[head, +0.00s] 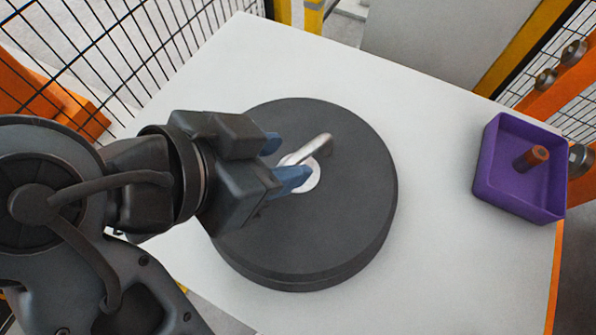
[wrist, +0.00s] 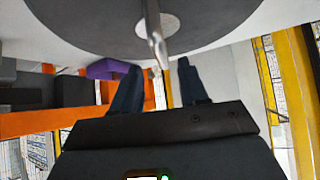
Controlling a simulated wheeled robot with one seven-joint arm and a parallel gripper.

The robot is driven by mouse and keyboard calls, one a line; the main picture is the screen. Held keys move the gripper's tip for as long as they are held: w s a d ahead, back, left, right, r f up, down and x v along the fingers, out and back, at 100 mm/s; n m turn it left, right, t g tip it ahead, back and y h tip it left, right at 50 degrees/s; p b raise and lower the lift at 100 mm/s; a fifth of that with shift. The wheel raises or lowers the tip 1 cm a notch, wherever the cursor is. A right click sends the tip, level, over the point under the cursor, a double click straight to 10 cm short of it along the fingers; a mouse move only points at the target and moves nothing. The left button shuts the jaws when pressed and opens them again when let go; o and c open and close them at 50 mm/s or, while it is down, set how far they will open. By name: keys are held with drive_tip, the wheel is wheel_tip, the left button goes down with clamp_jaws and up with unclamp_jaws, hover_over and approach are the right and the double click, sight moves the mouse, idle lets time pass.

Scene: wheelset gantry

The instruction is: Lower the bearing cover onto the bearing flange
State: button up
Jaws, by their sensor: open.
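A large round dark grey disc, which looks like the bearing cover (head: 345,215), lies flat on the white table. A metal handle (head: 318,146) rises from a pale round patch at its centre. A line around the disc's side suggests two layers, but I cannot tell whether the lower one is the bearing flange. My gripper (head: 283,160) has blue fingers, open and over the disc's middle at the handle. In the wrist view, the handle (wrist: 154,28) points in between the fingertips of my gripper (wrist: 158,72), with gaps visible on both sides.
Black mesh fencing (head: 110,50) and yellow posts surround the white table (head: 440,120). The table top between disc and tray is clear.

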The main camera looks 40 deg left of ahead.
sight(294, 158)
drive_tip(key=b+x, duration=0.2)
drive_tip(key=x, duration=0.1)
drive_tip(key=shift+a+f+b, duration=0.1)
drive_tip(key=shift+f+b, duration=0.25)
drive_tip(key=shift+x, duration=0.8)
drive_tip(key=shift+w+r, duration=0.1)
drive_tip(key=shift+c, duration=0.4)
clamp_jaws()
